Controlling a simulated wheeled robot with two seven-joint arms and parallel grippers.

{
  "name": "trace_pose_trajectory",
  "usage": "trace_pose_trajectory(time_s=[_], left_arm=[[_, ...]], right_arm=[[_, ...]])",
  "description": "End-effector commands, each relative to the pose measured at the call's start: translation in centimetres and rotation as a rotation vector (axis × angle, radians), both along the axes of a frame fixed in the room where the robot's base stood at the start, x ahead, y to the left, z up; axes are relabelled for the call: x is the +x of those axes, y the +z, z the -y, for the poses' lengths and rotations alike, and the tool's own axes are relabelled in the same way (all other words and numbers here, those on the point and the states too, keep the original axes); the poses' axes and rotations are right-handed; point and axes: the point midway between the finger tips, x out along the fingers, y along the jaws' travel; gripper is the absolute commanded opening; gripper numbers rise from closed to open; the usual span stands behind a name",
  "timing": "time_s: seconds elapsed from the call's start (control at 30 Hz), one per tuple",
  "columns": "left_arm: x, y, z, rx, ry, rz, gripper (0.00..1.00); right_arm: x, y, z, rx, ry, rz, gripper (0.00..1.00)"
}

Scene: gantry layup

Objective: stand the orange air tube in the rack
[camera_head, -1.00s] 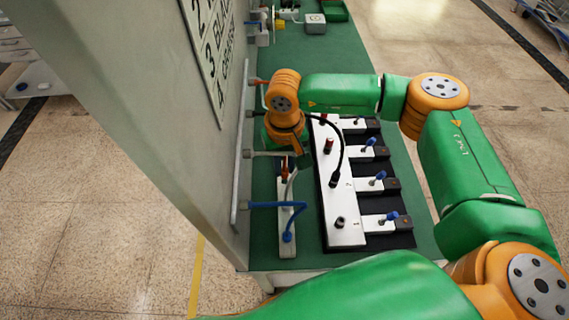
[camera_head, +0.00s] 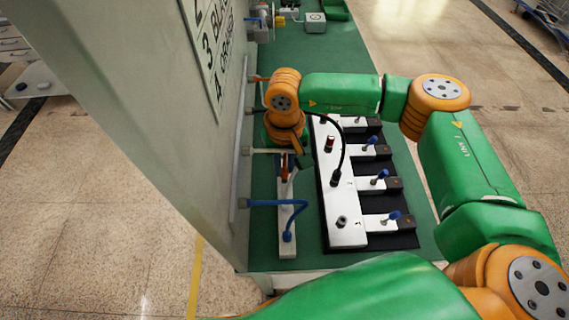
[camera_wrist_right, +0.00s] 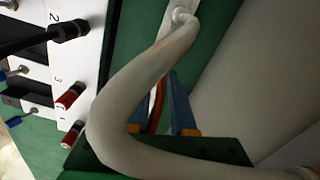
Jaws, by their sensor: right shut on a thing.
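The orange air tube (camera_head: 284,171) shows as a short orange-red piece below my right wrist in the head view; its other end comes from the wall fitting (camera_head: 260,79). My right gripper (camera_head: 292,163) is mostly hidden under the wrist, above the rack. In the right wrist view the orange tube (camera_wrist_right: 156,106) lies between its two blue fingers, which are shut on it. The rack is the narrow white strip (camera_head: 288,213). A blue tube (camera_head: 287,236) stands at its near end, and a white tube (camera_wrist_right: 150,70) is plugged farther along. Whether the orange end touches the rack is hidden.
Right of the rack is a white panel (camera_head: 347,232) with numbered sockets, red caps and blue-knobbed valves (camera_head: 381,222). A black tube (camera_head: 336,178) is plugged in it. The wall (camera_head: 150,110) stands close on the left. The white tube crosses close before the wrist camera.

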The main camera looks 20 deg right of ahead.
Motion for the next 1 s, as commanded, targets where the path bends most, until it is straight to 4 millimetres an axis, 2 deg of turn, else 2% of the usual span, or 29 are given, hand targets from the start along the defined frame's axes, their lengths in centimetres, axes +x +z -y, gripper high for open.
trace_pose_trajectory(time_s=[0.8,0.83,0.93,1.0], left_arm=[[0.0,-2.2,0.0,0.000,0.000,0.000,0.70],[0.0,-2.1,0.0,0.000,0.000,0.000,0.70],[0.0,-2.0,0.0,0.000,0.000,0.000,0.70],[0.0,-2.0,0.0,0.000,0.000,0.000,0.70]], right_arm=[[0.0,-2.2,0.0,0.000,0.000,0.000,0.00],[0.0,-2.1,0.0,0.000,0.000,0.000,0.28],[0.0,-2.0,0.0,0.000,0.000,0.000,0.55],[0.0,-2.0,0.0,0.000,0.000,0.000,0.58]])
